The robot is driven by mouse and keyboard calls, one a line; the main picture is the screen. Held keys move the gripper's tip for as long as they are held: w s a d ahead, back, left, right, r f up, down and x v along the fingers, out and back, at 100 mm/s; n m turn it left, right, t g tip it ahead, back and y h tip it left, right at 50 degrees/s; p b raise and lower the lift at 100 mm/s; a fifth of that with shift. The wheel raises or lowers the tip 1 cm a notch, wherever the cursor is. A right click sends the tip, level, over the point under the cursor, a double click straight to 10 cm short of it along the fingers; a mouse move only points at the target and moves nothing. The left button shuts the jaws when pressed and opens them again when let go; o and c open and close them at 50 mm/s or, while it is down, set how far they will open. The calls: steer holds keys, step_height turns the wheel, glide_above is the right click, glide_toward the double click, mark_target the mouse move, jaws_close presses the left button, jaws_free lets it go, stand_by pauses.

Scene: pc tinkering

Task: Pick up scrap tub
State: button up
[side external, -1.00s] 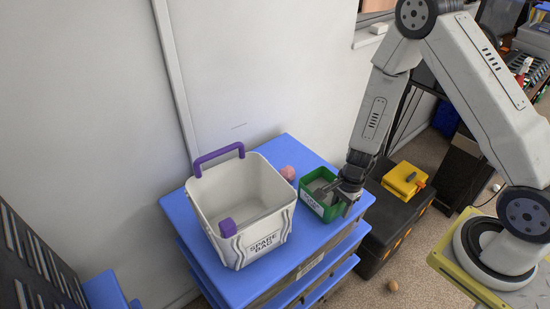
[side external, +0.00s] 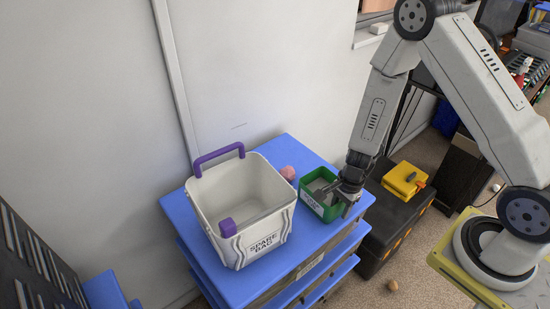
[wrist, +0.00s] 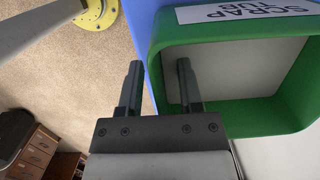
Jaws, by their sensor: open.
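The scrap tub is a small green open box (side external: 307,183) with a white label. It sits on the blue top of a drawer cart, right of a big white bin. In the wrist view the tub (wrist: 250,122) fills the right side, with its label at the top and a pale inside. My gripper (side external: 336,199) is at the tub's right side, pointing at it. In the wrist view my gripper (wrist: 159,66) is open and empty. One finger is outside the tub and the other is over its inside, with the green wall between them. I cannot tell whether either finger touches it.
The white bin (side external: 264,226) with a purple handle stands left of the tub. A pink ball (side external: 288,173) lies behind, between them. The blue cart top (side external: 240,287) ends just right of the tub. A black case with a yellow box (side external: 404,179) is beyond.

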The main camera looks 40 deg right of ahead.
stand_by(0.4)
jaws_close()
stand_by(1.3)
